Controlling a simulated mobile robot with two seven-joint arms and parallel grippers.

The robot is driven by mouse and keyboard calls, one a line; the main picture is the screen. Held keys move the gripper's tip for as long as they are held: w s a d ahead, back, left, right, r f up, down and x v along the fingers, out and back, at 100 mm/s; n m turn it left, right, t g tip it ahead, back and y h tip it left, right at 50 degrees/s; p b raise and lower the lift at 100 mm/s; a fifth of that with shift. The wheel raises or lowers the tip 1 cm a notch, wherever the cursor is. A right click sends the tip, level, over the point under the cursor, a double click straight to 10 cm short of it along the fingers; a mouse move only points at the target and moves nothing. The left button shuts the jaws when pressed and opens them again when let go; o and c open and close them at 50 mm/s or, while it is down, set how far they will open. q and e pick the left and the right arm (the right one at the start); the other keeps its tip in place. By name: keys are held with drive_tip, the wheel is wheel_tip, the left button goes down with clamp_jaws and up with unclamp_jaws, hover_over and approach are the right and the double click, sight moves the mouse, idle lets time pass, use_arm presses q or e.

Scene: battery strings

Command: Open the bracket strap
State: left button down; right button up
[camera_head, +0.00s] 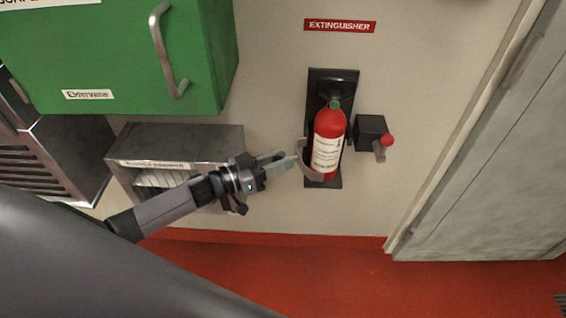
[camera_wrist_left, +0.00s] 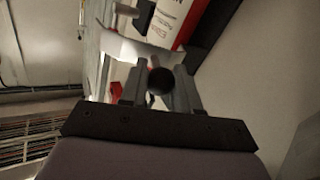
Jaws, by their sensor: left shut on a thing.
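A red fire extinguisher (camera_head: 330,125) with a white label stands upright against a black wall bracket (camera_head: 345,77). The pale grey bracket strap (camera_head: 311,174) curves at its lower left; I cannot tell if its end is free. My left gripper (camera_head: 292,161) comes in from the left, its fingertips at the strap's left side. The left wrist view shows the strap (camera_wrist_left: 125,45) across the extinguisher's front (camera_wrist_left: 178,22). There the left gripper (camera_wrist_left: 160,82) is shut on a dark round piece, seemingly part of the strap. My right gripper is not in view.
A black box (camera_head: 371,132) with a red knob (camera_head: 387,140) is on the wall right of the extinguisher. A green cabinet (camera_head: 120,60) and a grey shelf unit (camera_head: 180,140) are on the left. A grey door (camera_head: 490,150) is on the right; red floor lies below.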

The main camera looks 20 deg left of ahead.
use_arm(q)
drive_tip(key=shift+a, duration=0.1)
drive_tip(key=c, duration=0.8)
unclamp_jaws()
drive_tip(key=shift+c, duration=0.2)
drive_tip(key=v, duration=0.7)
drive_tip(key=shift+c, duration=0.3)
